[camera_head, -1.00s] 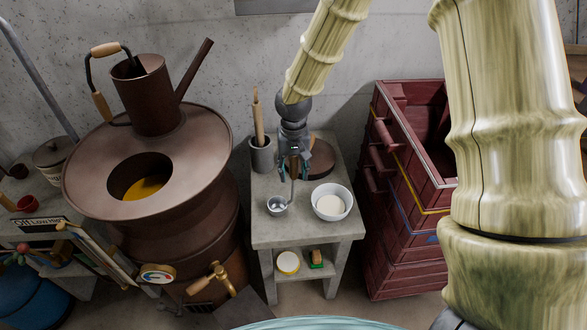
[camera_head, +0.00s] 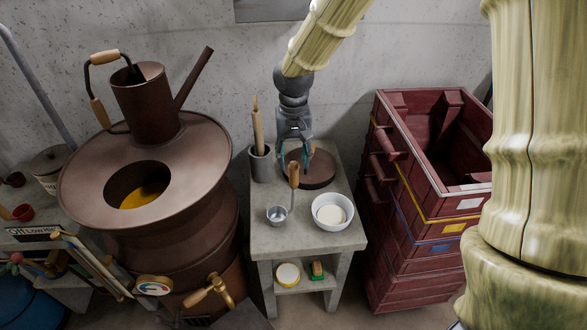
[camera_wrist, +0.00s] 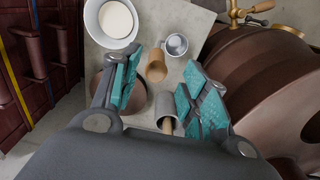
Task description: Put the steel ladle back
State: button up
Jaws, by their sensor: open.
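The steel ladle stands on the small grey table (camera_head: 265,243), its bowl (camera_head: 277,214) at the front left of the top and its wooden grip (camera_head: 293,176) pointing up. In the wrist view the ladle's bowl (camera_wrist: 176,44) and the end of its wooden grip (camera_wrist: 156,66) show just beyond my fingers. My gripper (camera_head: 294,155) is open and empty, behind and above the grip. In the wrist view the teal pads of my gripper (camera_wrist: 160,90) are spread apart, with nothing between them touching either pad.
A white bowl (camera_head: 332,212) with pale contents stands right of the ladle. A grey cylinder (camera_head: 262,165) holding a wooden-handled tool stands back left, and a dark round block (camera_head: 316,172) back right. Stacked red crates (camera_head: 420,195) flank the table's right, a brown still (camera_head: 160,225) its left.

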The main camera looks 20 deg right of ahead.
jog(key=shift+r+b, duration=0.35)
jog(key=shift+r, duration=1.7)
